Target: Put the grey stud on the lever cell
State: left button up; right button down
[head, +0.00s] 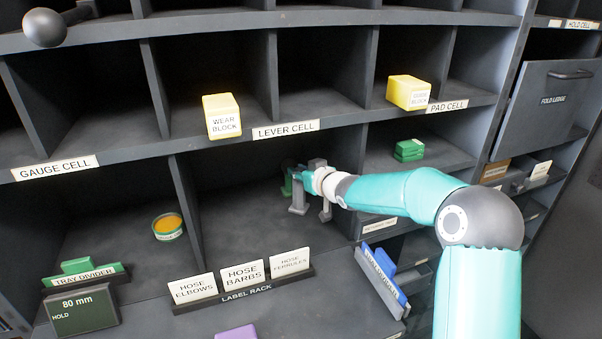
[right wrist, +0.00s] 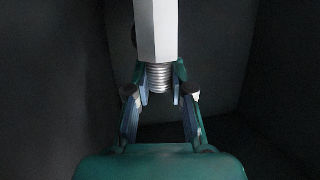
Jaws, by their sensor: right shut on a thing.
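My right gripper (head: 293,182) reaches from the right into the dark lower compartment below the LEVER CELL label (head: 286,130). In the right wrist view, its two fingers (right wrist: 160,88) are shut on the grey stud (right wrist: 156,32). The stud has a pale, faceted body and a ringed, thread-like end between the fingertips. Its far end runs out of the top of that view. My left gripper is not in view.
A yellow wear block (head: 222,117) and another yellow block (head: 408,92) stand on the upper shelf. A label rack (head: 245,294) lines the lower compartment's front. A round tin (head: 167,228) is in the compartment to the left. Upright dividers (head: 188,205) bound the compartments.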

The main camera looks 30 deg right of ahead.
jog(key=c, duration=1.5)
grip_release()
jog(key=shift+f, duration=0.1)
jog(key=o, duration=0.5)
jog(key=shift+r, duration=0.2)
jog(key=v, duration=1.2)
